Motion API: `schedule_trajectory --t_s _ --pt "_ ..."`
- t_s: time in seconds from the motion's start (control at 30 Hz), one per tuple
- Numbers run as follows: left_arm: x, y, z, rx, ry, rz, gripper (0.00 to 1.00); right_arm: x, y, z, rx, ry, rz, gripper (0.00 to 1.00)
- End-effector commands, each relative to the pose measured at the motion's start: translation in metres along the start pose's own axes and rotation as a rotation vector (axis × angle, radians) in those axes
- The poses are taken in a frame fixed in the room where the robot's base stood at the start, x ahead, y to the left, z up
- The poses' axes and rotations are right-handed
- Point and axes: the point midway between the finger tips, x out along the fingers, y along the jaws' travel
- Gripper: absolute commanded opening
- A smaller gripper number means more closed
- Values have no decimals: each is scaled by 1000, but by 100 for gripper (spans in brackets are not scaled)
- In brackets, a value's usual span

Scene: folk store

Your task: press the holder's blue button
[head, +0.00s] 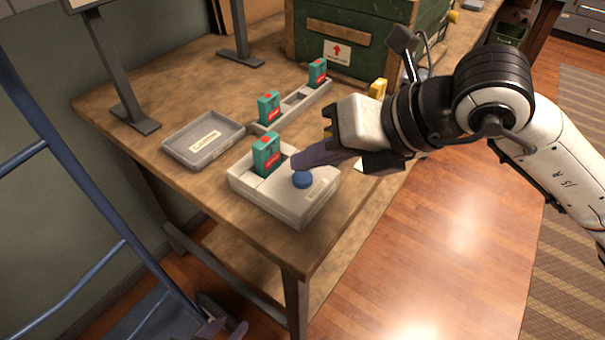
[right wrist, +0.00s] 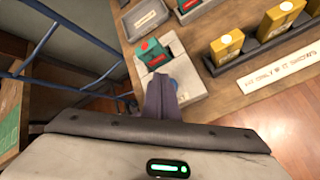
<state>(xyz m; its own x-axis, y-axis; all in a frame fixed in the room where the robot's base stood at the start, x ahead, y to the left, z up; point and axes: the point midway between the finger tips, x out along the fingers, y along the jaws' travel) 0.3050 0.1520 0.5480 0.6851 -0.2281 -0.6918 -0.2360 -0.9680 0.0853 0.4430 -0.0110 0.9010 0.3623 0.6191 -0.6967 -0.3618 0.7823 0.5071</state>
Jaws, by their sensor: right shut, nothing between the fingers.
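The pale grey holder (head: 285,205) stands on the wooden table near its front corner. A teal box with a red label (head: 266,154) is upright in its slot. The round blue button (head: 302,180) is on the holder's top, right of the box. My right gripper (head: 296,163) is shut and empty, its fingertips at the far edge of the button; I cannot tell whether they touch. My left gripper (head: 226,328) barely shows at the bottom edge.
A grey labelled tray (head: 205,139) lies left of the holder. Behind it is a long grey rack (head: 291,108) with two teal boxes. A green crate (head: 335,50) stands at the back. Yellow boxes (right wrist: 283,20) stand in another rack. A blue metal frame (head: 95,190) is left of the table.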

Motion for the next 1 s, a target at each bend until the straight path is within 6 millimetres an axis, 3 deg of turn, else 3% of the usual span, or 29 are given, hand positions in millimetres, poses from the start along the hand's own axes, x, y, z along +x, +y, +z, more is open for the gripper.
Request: schedule_trajectory --t_s 1.0 --pt "9 -1 9 0 1 0 31 8 -6 -6 0 0 0 0"
